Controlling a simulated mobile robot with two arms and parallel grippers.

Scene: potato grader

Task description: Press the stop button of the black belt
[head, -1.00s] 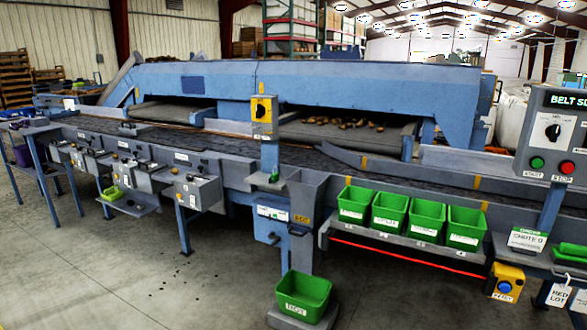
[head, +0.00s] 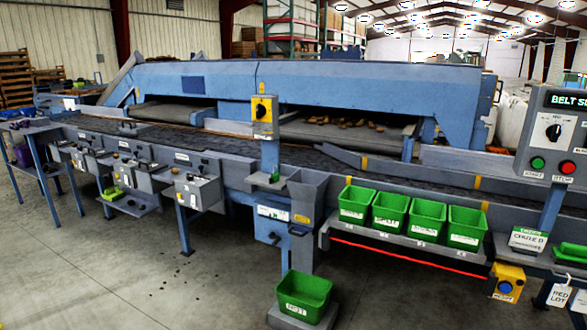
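The black belt (head: 240,150) runs left to right along the front of the blue machine. A grey control panel (head: 557,125) stands at the right edge, with a sign starting "BELT" cut off by the frame. It carries a black rotary knob (head: 554,132), a green button (head: 537,163) and, right of it, a red button (head: 568,167). The labels under the buttons are small; the red one's seems to read "STOP". A yellow box with a black knob (head: 261,110) stands on a post at the middle. Neither of my grippers is in view.
Several green bins (head: 408,215) sit on a shelf in front of the belt. Another green bin (head: 303,296) stands low near the front. A yellow box (head: 507,283) hangs below the panel. Open concrete floor (head: 130,270) lies at the front left.

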